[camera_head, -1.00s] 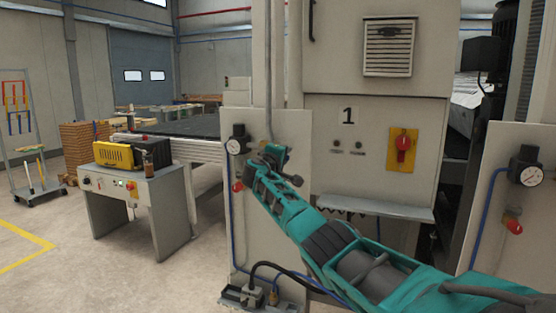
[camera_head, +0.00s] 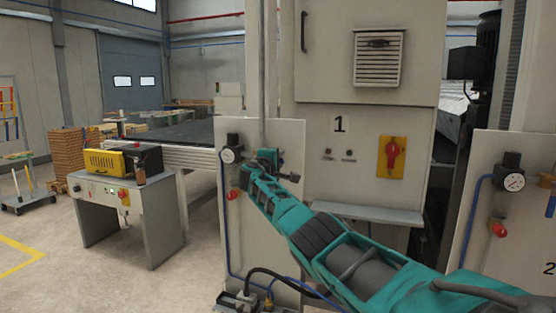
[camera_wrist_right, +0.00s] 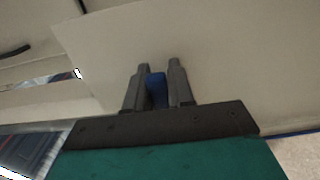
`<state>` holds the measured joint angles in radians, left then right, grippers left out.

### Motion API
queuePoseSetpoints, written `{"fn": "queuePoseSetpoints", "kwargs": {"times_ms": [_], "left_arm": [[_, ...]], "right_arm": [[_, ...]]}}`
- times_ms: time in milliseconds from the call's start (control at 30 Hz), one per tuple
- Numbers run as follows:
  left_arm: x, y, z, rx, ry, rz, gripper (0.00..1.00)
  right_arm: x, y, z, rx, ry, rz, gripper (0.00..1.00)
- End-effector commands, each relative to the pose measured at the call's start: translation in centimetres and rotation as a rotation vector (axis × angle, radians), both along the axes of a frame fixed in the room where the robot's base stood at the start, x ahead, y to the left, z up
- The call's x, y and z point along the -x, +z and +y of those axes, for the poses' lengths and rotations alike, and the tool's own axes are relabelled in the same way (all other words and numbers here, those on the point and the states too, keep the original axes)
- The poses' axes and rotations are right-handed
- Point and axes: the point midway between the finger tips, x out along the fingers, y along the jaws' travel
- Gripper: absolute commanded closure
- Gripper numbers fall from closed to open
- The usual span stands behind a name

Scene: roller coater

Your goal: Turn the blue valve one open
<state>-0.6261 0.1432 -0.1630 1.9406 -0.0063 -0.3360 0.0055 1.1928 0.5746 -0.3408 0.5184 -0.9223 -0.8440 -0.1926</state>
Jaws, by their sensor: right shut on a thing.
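The blue valve (camera_wrist_right: 157,90) shows in the right wrist view as a blue piece between the two dark fingers of my right gripper (camera_wrist_right: 160,82). The fingers are shut on it, against a pale panel. In the head view my teal right arm reaches up and left to the left grey panel, with the right gripper (camera_head: 268,160) at the panel's face. The valve is hidden there behind the gripper and wrist, so its turn angle cannot be told. My left gripper is in neither view.
The left panel (camera_head: 285,225) carries a gauge (camera_head: 229,156) and a red knob (camera_head: 232,195) just left of my gripper. The machine's front, marked 1, has a red switch (camera_head: 391,157) and a ledge (camera_head: 367,214). A control desk (camera_head: 130,205) stands left, with open floor before it.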

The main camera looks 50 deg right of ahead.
Motion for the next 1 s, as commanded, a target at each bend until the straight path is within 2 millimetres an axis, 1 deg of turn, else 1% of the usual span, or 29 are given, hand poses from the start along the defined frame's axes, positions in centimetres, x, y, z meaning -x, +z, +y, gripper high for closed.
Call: {"fn": "queuePoseSetpoints", "kwargs": {"times_ms": [167, 200, 400, 733, 867, 1000], "left_arm": [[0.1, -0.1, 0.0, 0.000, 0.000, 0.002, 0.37], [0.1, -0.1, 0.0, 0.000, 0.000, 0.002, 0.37], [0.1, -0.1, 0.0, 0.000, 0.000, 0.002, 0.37], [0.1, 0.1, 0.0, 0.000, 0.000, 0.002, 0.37], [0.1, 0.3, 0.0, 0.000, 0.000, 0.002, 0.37], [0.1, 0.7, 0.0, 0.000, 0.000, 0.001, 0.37]], "right_arm": [[-0.1, 0.1, 0.1, 0.005, 0.003, 0.003, 1.00], [-0.1, 0.1, 0.1, 0.005, 0.003, 0.003, 0.75], [-0.1, 0.1, 0.1, 0.003, 0.002, 0.002, 0.56], [0.0, 0.0, 0.2, 0.003, 0.001, 0.001, 0.56], [0.2, 0.1, 0.8, 0.004, 0.002, -0.001, 0.56], [0.6, 0.1, 1.8, 0.005, 0.002, 0.000, 0.56]]}}
